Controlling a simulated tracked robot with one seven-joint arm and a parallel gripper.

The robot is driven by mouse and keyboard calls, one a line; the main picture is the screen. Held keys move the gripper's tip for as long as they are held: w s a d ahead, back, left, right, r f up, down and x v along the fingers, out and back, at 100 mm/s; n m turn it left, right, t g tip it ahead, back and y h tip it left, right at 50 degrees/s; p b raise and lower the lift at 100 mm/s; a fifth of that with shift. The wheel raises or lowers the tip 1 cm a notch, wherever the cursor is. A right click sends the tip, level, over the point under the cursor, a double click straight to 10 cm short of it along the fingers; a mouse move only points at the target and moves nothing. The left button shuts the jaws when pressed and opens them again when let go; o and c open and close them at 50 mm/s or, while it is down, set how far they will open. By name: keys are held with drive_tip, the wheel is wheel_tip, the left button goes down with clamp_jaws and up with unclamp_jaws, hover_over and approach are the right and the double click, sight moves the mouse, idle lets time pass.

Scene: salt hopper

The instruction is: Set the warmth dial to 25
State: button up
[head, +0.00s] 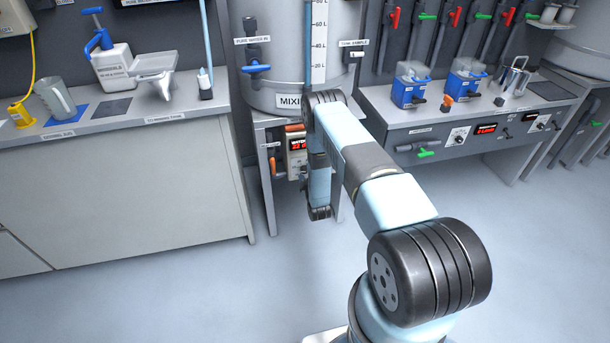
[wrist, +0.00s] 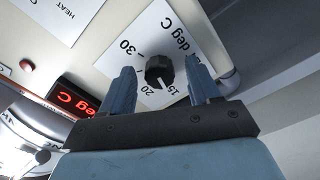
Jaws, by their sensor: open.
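The warmth dial, a dark ribbed knob (wrist: 158,72), sits on a white scale plate (wrist: 178,22) marked 15, 20, 30 and deg C in the wrist view. A pale mark on the knob's lower side appears to lie toward the 15 and 20 labels; its exact reading is unclear. My gripper (wrist: 159,64) is open, its blue fingers on either side of the knob. I cannot tell whether they touch it. In the head view my arm hides the gripper and the dial.
A red display (wrist: 73,98) beside the dial shows deg C. The head view shows a control box (head: 297,145) with a lit red display below the mixing tank (head: 290,60). A bench (head: 120,185) stands left; a console (head: 470,130) stands right. Open floor lies in front.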

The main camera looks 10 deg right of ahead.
drive_tip(key=shift+w, duration=0.15)
drive_tip(key=shift+a, duration=0.1)
drive_tip(key=c, duration=1)
